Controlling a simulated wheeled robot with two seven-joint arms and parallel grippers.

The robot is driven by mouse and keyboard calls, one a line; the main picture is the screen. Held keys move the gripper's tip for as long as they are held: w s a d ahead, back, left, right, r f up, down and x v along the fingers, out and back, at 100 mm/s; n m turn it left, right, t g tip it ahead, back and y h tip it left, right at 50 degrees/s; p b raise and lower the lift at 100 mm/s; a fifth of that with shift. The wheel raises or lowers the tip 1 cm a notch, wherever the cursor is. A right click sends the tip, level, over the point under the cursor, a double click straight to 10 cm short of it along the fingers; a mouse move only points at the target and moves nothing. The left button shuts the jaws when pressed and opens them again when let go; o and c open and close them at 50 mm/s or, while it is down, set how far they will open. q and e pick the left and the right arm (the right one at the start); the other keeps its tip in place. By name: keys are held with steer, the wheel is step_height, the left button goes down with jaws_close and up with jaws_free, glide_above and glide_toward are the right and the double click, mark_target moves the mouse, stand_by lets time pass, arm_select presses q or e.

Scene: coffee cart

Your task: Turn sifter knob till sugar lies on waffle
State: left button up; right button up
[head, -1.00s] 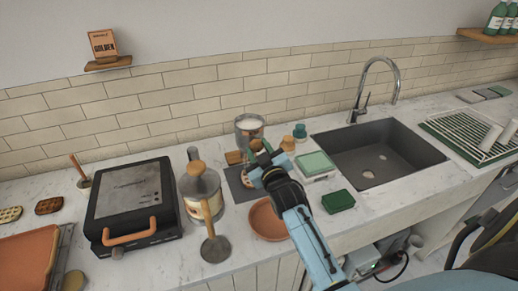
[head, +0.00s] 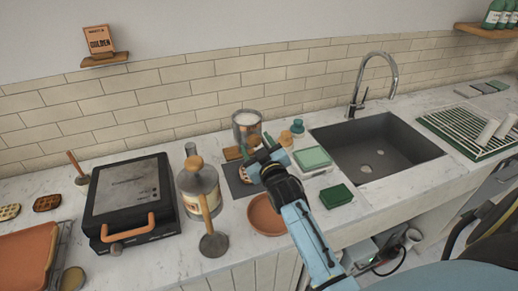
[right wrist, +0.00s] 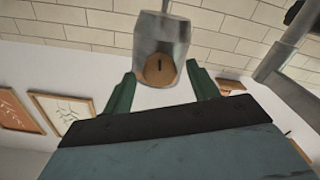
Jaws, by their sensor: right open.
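The sifter (head: 247,122) is a grey metal cup with white sugar showing in its open top, at the back of the counter. Its wooden knob (right wrist: 160,70) faces my gripper in the right wrist view. My right gripper (head: 258,155) is in front of the sifter. In the right wrist view its green fingers (right wrist: 162,88) are open and apart, with the knob ahead between their tips and nothing held. The waffle (head: 247,175) lies on a dark slate below, partly hidden by the gripper. I cannot make out sugar on it. My left gripper is not in view.
A canister with a wooden-topped lid (head: 199,185) and a black waffle iron (head: 128,195) stand left. A terracotta dish (head: 266,215) lies in front. A scale-like box (head: 312,160), a green sponge (head: 337,196) and the sink (head: 375,150) are to the right.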

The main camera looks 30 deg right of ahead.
steer(key=b+v, duration=0.1)
steer(key=v, duration=1.2)
steer(key=shift+s, duration=0.15)
steer(key=shift+a, duration=0.1)
